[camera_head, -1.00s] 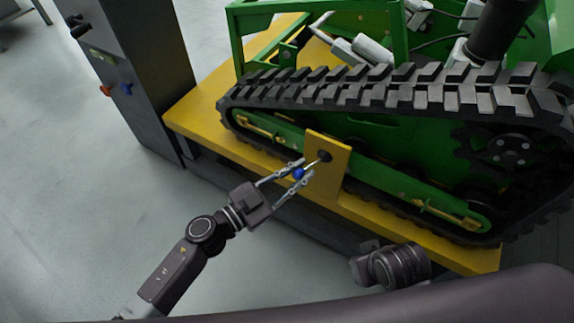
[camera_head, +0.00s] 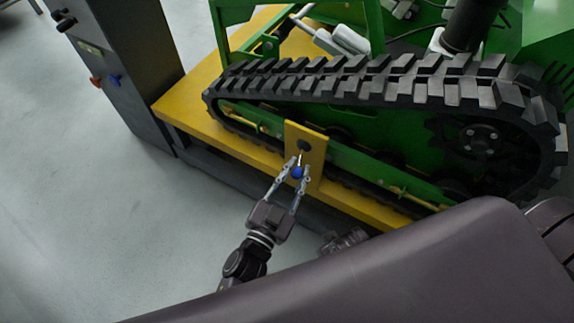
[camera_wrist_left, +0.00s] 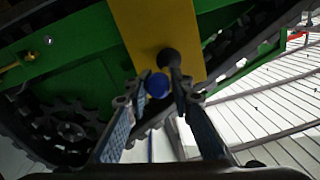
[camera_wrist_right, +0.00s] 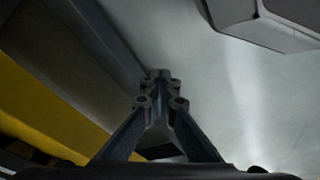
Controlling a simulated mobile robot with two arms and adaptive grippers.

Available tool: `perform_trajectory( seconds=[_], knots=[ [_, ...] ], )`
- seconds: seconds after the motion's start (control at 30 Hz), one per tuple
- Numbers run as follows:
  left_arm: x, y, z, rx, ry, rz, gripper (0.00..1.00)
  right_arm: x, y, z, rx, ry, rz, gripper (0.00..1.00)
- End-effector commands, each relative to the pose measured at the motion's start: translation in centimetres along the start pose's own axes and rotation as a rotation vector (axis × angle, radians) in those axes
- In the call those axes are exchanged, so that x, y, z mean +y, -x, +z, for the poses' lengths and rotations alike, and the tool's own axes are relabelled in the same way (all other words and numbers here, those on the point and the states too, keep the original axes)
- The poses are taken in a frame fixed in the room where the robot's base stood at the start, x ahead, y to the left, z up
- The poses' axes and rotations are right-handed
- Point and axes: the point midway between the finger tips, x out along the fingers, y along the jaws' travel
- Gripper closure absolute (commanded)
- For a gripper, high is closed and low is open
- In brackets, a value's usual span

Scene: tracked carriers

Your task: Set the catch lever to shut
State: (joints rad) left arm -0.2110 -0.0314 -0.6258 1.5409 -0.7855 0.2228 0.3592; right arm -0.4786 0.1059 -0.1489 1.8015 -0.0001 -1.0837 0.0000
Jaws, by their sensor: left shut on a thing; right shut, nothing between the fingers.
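The catch lever is a short pale rod with a blue knob (camera_head: 297,172) at its end. It comes from a dark round pivot (camera_head: 304,145) on a yellow plate (camera_head: 318,160) at the track's side, and points down and slightly left in the head view. My left gripper (camera_head: 299,170) is shut on the blue knob, which also shows between its fingers in the left wrist view (camera_wrist_left: 158,84), below the pivot. My right gripper (camera_wrist_right: 161,100) is shut and empty in the right wrist view, clear of the lever. In the head view my body partly hides the right arm.
The black track (camera_head: 360,85) and green carrier frame (camera_head: 348,165) stand behind the plate on a yellow deck (camera_head: 185,103). A dark cabinet (camera_head: 130,75) with red and blue knobs stands at the left. The grey floor (camera_head: 90,200) at front left is clear.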

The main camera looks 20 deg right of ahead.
Motion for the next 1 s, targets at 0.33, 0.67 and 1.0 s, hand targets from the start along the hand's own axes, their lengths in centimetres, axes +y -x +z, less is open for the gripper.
perform_trajectory(
  seconds=[0.33, 0.67, 1.0],
  knots=[
    [2.6, -0.5, -0.8, 0.013, 0.003, 0.034, 1.00, -0.1, -1.6, 1.0, -0.009, 0.002, -0.002, 1.00],
    [3.2, -0.8, -0.8, 0.013, 0.002, 0.035, 1.00, -0.2, -2.2, 1.4, -0.011, 0.002, -0.002, 1.00],
    [3.3, -0.9, -0.9, 0.013, 0.001, 0.035, 1.00, -0.2, -2.3, 1.4, -0.012, 0.003, -0.003, 1.00]
  ],
)
